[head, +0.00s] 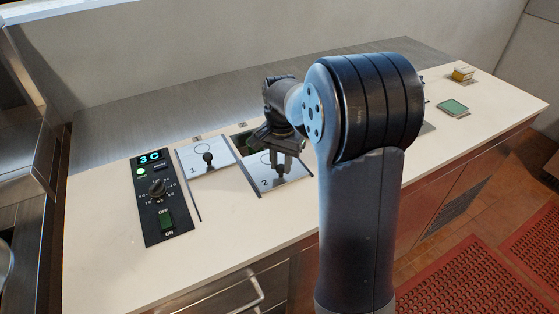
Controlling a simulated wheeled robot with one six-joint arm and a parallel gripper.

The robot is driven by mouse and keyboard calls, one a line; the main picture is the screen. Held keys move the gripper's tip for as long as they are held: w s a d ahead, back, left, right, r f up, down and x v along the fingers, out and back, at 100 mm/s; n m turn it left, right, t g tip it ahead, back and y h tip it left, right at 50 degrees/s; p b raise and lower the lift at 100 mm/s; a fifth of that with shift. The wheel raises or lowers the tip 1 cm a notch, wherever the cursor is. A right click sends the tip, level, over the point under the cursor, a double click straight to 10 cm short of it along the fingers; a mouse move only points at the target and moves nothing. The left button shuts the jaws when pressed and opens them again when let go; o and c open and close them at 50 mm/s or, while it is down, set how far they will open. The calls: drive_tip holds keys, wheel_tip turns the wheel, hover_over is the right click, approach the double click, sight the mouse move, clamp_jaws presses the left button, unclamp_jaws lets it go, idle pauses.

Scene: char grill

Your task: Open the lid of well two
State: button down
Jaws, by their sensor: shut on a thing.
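The lid of well two (266,183) is a pale metal plate marked "2" with a dark upright knob (281,179). My gripper (283,160) reaches down from above and is shut on this knob. A dark gap of well two (241,138) shows behind the lid's back edge, so the well is partly uncovered. My arm and gripper hide the lid's right side and part of the gap.
The lid of well one (218,157), with its own dark knob (208,158), lies flat to the left. A black control panel (160,198) is further left. A green-topped tray (453,107) and a small yellowish block (463,73) are at the far right.

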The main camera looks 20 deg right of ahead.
drive_tip(key=c, duration=1.2)
unclamp_jaws()
drive_tip(key=shift+o, duration=0.2)
drive_tip(key=shift+r, duration=0.15)
wheel_tip(320, 180, up, 11)
drive_tip(key=shift+f, duration=0.2)
drive_tip(key=f, duration=1)
drive_tip(key=shift+w+f, duration=0.4)
drive_tip(key=shift+w+a, duration=0.1)
drive_tip(key=shift+w, duration=0.1)
